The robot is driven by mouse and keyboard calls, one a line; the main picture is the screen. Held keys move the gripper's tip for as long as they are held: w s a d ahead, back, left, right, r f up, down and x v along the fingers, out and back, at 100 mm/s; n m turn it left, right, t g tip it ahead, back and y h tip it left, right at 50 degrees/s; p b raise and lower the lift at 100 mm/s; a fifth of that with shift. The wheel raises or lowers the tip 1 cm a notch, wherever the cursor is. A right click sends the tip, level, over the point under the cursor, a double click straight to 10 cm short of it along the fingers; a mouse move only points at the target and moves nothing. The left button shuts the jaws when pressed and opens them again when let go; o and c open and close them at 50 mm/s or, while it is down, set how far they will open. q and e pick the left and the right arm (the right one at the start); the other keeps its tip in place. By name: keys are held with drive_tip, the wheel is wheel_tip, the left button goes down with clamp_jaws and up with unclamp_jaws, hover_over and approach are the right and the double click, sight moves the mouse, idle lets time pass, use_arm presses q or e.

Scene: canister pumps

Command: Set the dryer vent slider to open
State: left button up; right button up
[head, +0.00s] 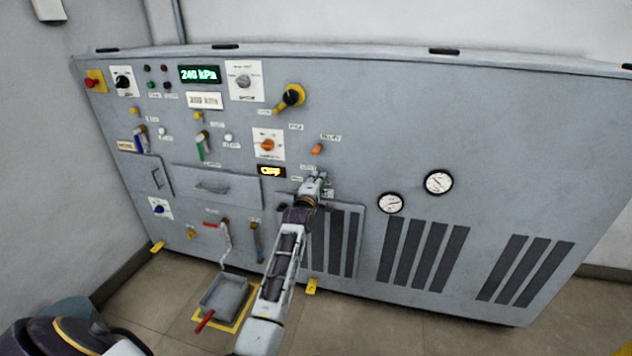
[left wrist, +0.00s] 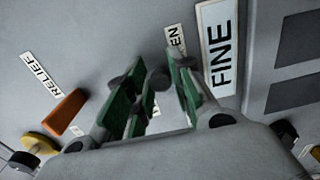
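My left gripper (head: 318,184) is at the panel, beside the upper edge of a louvred vent section. In the left wrist view its two green-padded fingers (left wrist: 159,82) stand on either side of a small dark round knob (left wrist: 158,80), likely the vent slider's. A narrow gap shows between the fingers; I cannot tell whether both touch the knob. A label ending in "EN" (left wrist: 176,41) lies just beyond the fingertips. The slider's track and other label are mostly hidden by the fingers. My right gripper is not in view.
An orange relief lever (left wrist: 66,112) is left of the fingers and a "FINE" plate (left wrist: 219,47) right of them. A lit display (head: 271,171) is left of my gripper. Two gauges (head: 438,182) are to the right. A grey tray (head: 224,297) is on the floor.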

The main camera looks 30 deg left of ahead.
use_arm(q)
drive_tip(key=o, duration=0.3)
drive_tip(key=shift+d, duration=0.1)
drive_tip(key=shift+a, duration=0.25)
